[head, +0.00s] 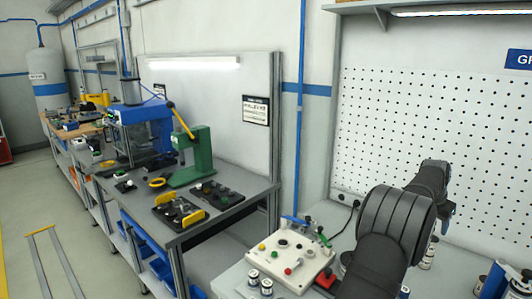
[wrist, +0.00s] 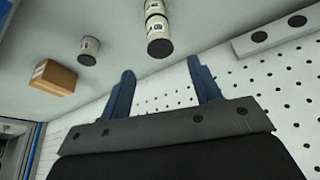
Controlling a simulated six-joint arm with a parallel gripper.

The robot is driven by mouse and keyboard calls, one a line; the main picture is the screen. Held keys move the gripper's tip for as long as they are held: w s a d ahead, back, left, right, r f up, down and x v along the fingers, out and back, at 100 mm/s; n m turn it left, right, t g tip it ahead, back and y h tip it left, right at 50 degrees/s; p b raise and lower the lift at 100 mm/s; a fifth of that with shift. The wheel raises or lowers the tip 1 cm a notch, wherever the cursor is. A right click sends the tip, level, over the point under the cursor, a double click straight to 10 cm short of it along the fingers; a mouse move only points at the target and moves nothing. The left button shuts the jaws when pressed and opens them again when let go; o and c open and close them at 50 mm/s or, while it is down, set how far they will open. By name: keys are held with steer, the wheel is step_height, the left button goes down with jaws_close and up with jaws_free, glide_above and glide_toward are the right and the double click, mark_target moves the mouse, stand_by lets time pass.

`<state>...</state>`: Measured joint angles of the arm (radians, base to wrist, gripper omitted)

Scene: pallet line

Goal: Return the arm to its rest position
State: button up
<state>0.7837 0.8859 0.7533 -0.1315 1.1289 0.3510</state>
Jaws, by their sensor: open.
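My gripper (wrist: 162,65) shows in the wrist view with its two blue fingers spread apart and nothing between them. Behind the fingers are the bench top and a white pegboard. In the head view my dark arm rises at the right, bent in front of the pegboard (head: 440,110).
A control box (head: 291,262) and small cans (head: 253,278) stand left of my arm.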

mark_target(434, 238)
steer(key=x, duration=1)
steer(key=shift+f, duration=0.3)
step_height(434, 238, up, 5)
steer(key=shift+d+f, duration=0.1)
steer(key=shift+f, duration=0.05)
steer(key=s+d+r, duration=0.2)
steer(key=s+r, duration=0.5)
steer(key=s, duration=0.5)
steer(key=a+f, duration=0.1)
steer(key=f, duration=0.5)
steer(key=a+f+m, duration=0.1)
steer(key=a+f, duration=0.1)
steer(key=f, duration=0.4)
steer(key=a+f+m, duration=0.1)
steer(key=a+f, duration=0.1)
steer(key=f, duration=0.4)
steer(key=shift+w+f+g, duration=0.15)
steer(key=shift+w+g, duration=0.2)
steer(key=shift+g, duration=0.05)
steer(key=v, duration=0.3)
steer(key=shift+s+a+r, duration=0.1)
steer(key=shift+s+r, duration=0.05)
steer(key=shift+r, duration=0.8)
